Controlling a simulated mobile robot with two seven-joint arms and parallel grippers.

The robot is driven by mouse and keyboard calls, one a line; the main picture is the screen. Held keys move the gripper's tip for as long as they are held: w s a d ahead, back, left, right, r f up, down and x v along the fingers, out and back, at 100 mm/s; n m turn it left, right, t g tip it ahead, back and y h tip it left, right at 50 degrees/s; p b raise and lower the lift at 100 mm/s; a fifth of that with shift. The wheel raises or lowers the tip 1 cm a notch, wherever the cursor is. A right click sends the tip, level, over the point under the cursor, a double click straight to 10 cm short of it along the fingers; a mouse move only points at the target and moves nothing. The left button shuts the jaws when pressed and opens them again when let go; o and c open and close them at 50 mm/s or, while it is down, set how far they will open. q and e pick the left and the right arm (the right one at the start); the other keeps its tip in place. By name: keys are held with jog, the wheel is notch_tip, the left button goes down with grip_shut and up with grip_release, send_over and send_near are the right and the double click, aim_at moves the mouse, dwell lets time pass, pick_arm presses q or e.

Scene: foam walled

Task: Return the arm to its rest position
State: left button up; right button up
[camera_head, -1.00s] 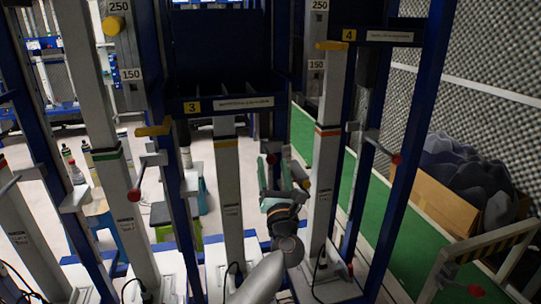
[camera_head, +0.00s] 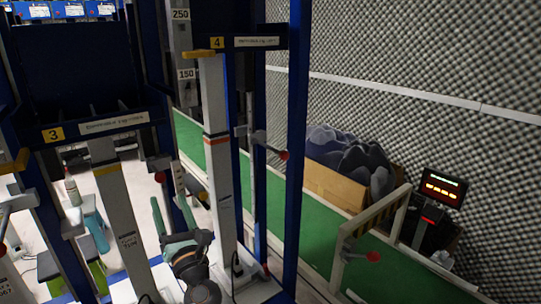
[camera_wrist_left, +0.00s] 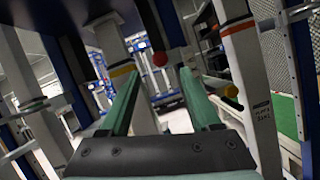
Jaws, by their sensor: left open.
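My left gripper (camera_head: 170,200) is in the lower left of the head view, with its green fingers pointing up and away. It is open, and nothing is between the fingers. It stands between two grey posts, the one under label 3 (camera_head: 124,220) and the one under label 4 (camera_head: 218,150). A red knob (camera_head: 160,177) shows by the fingertips; I cannot tell whether they touch. In the left wrist view the two green fingers (camera_wrist_left: 158,78) are spread apart, and the red knob (camera_wrist_left: 160,58) lies beyond the gap. My right gripper is not in view.
A blue upright (camera_head: 297,150) and a lever with a red knob (camera_head: 283,155) stand to the right.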

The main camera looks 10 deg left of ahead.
pick_arm(q)
jog(key=s+d+f+m+t+h+p, duration=0.15)
jog(key=s+d+f+m+h, duration=0.3)
jog(key=m, duration=0.55)
jog(key=s+d+f+m+h+p, duration=0.1)
jog(key=d+f+m+h+p, duration=0.2)
jog(key=d+m+h, duration=0.55)
jog(key=s+d+f+m+t+h+p, duration=0.1)
jog(key=s+d+f+m+h+p, duration=0.2)
jog(key=m, duration=0.8)
jog(key=s+f+m+g+h+p, duration=0.1)
jog(key=s+f+m+g+p, duration=0.2)
jog(key=s+f+m+g, duration=0.6)
jog(key=s+f+m, duration=0.5)
jog(key=s+f, duration=0.2)
jog(key=s, duration=0.1)
jog(key=shift+s+d+f+g, duration=0.2)
jog(key=shift+d+f+g, duration=0.05)
jog(key=shift+d+g, duration=0.15)
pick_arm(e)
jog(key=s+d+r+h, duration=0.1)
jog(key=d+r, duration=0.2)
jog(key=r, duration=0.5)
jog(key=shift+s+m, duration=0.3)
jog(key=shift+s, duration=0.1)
pick_arm(q)
jog(key=shift+h, duration=0.3)
